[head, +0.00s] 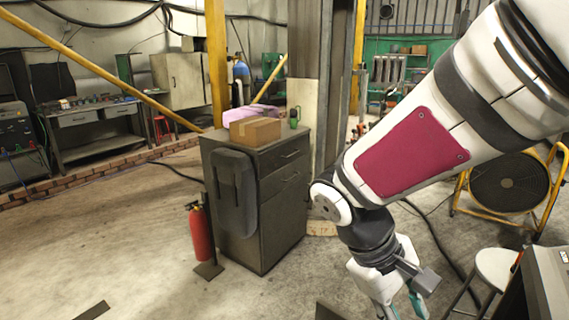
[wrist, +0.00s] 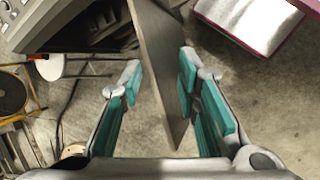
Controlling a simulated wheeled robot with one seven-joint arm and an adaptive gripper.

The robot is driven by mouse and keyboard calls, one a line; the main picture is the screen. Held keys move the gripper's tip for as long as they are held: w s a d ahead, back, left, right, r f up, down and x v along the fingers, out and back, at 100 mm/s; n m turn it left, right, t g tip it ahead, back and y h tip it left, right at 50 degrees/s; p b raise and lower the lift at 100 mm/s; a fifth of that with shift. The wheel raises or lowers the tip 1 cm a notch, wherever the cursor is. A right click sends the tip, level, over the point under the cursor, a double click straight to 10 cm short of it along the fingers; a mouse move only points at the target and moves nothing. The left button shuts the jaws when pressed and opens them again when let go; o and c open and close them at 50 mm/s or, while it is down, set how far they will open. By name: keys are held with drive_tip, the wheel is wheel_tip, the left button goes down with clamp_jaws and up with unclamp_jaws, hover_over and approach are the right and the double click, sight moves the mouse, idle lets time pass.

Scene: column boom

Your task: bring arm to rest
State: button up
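My arm (head: 405,150), white with a crimson panel, reaches down from the upper right in the head view. My gripper (head: 402,308) hangs low at the bottom edge there, pointing down, and its tips are partly cut off. In the wrist view my gripper (wrist: 160,66) shows two teal-padded fingers standing well apart. A flat grey panel (wrist: 163,70) appears in the gap between them. The left finger is clear of it; whether the right finger touches it I cannot tell. I see nothing gripped.
A grey cabinet (head: 283,205) with a cardboard box (head: 255,131) on top stands left of my gripper. A red fire extinguisher (head: 200,232) is beside it. Floor at left is mostly open.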

drive_tip(key=s+r+m+t+y+p, duration=0.1)
drive_tip(key=s+r+m+t+y, duration=0.4)
drive_tip(key=s+r, duration=0.4)
drive_tip(key=shift+s+d+r+m+t+y, duration=0.25)
drive_tip(key=shift+s+r+m+t+y, duration=0.1)
drive_tip(key=shift+r+m, duration=0.1)
idle(0.7)
